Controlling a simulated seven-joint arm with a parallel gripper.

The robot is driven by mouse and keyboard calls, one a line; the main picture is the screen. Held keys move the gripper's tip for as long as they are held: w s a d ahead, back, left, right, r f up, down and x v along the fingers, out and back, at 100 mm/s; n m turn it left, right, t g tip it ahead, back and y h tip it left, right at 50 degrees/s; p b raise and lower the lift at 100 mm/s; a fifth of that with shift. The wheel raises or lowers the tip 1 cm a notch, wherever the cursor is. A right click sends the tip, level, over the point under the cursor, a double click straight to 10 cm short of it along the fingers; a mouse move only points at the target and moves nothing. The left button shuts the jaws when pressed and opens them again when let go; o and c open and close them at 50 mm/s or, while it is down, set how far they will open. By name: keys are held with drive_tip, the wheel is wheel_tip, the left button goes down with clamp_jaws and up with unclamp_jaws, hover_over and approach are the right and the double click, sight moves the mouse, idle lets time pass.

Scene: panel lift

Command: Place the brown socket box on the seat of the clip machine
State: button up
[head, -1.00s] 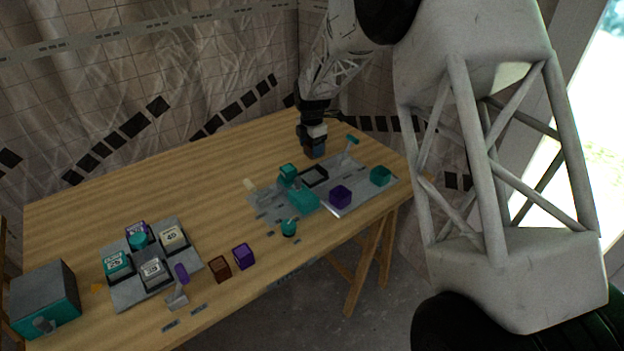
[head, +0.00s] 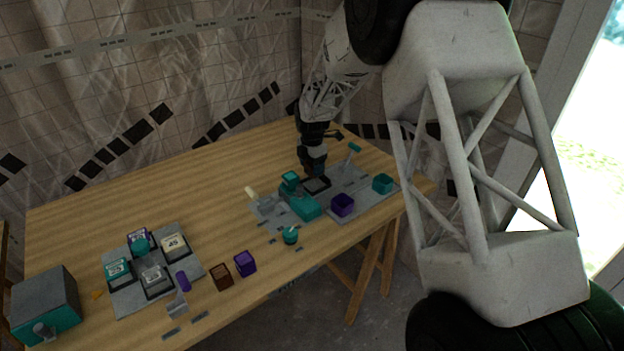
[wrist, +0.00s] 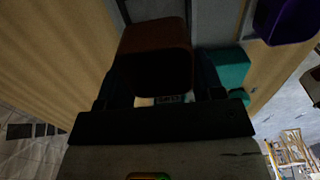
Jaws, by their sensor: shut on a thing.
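My gripper (head: 314,172) is over the rear of the grey plate of the clip machine (head: 301,204), which has a teal body and a teal-topped upright. In the wrist view my gripper (wrist: 158,92) is shut on a brown socket box (wrist: 155,40), held between its two fingers with its dark hollow facing the camera. In the head view I cannot make the held box out. A dark square frame (head: 320,186), which looks like the seat, lies just below the gripper, partly hidden. Whether the box touches it I cannot tell.
A purple box (head: 342,204) and a teal box (head: 382,183) stand on the plate's right part. A teal cup (head: 290,236), another purple box (head: 245,263) and another brown box (head: 221,276) stand nearer the front edge. A grey tray (head: 192,262) with several labelled blocks is at left.

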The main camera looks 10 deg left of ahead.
drive_tip(key=shift+f, duration=0.85)
drive_tip(key=shift+f, duration=1.9)
drive_tip(key=shift+f, duration=0.1)
drive_tip(key=o, duration=1)
wheel_tip(320, 180, up, 12)
